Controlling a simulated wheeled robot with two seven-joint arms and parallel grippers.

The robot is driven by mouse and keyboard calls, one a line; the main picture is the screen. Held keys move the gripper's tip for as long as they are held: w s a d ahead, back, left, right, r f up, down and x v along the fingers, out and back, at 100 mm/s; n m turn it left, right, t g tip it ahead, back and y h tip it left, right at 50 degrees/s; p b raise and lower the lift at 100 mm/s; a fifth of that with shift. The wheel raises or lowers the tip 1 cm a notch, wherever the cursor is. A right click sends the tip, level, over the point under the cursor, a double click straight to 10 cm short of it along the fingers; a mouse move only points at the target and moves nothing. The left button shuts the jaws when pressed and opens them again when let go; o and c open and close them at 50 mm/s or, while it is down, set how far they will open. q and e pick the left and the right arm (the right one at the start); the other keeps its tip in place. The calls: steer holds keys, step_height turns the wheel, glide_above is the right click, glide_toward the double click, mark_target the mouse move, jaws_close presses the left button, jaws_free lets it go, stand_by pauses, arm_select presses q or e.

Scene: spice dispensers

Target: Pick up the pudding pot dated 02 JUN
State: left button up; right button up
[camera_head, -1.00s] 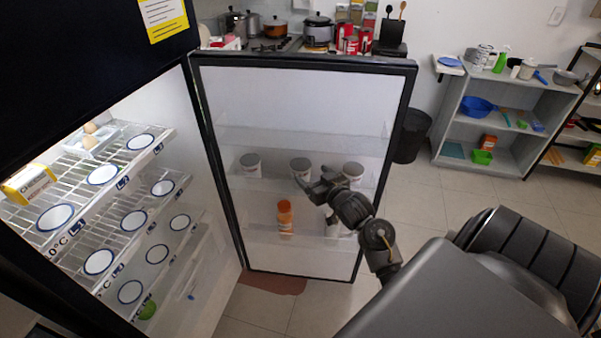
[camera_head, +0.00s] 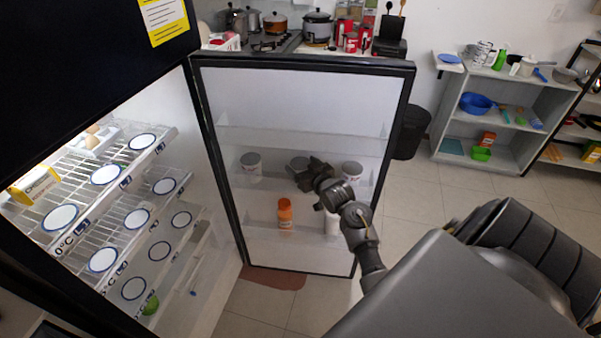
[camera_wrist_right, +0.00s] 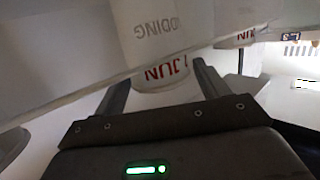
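Three white pots with grey lids stand on the middle shelf of the open fridge door: a left pot (camera_head: 250,168), a middle pot (camera_head: 297,163) and a right pot (camera_head: 352,170). My right gripper (camera_head: 304,180) is at the middle pot and partly hides it. In the right wrist view, the near pot (camera_wrist_right: 155,35) shows "PUDDING" and red "JUN", but its day number is not clearly readable. The gripper's fingers (camera_wrist_right: 163,90) are apart, one on each side of that pot's lower part. Another pot (camera_wrist_right: 243,38) shows red "JUN" beyond. My left gripper is out of view.
The translucent door shelf (camera_wrist_right: 70,90) crosses close to the right gripper. An orange bottle (camera_head: 285,213) and a white container (camera_head: 332,224) stand on the shelf below.

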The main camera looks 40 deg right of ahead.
steer(key=c, duration=0.8)
steer(key=shift+r, duration=0.1)
steer(key=shift+w+r, duration=0.1)
steer(key=shift+r, duration=0.05)
steer(key=s+t+b, duration=0.1)
steer(key=b, duration=0.2)
steer(key=s+t+b, duration=0.1)
steer(key=t+b, duration=0.1)
steer(key=b, duration=0.1)
steer(key=shift+s+a, duration=0.2)
steer(key=shift+s, duration=0.1)
step_height(320, 180, up, 6)
steer(key=s, duration=0.3)
steer(key=s+a+r+g+p, duration=0.1)
steer(key=s+a+p, duration=0.1)
steer(key=s, duration=0.7)
steer(key=s+a+r+g+p, duration=0.1)
steer(key=s+p, duration=0.3)
steer(key=s, duration=0.6)
steer(key=shift+s+a+r+g, duration=0.25)
steer(key=shift+s+a+g, duration=0.05)
steer(key=shift+a+g, duration=0.25)
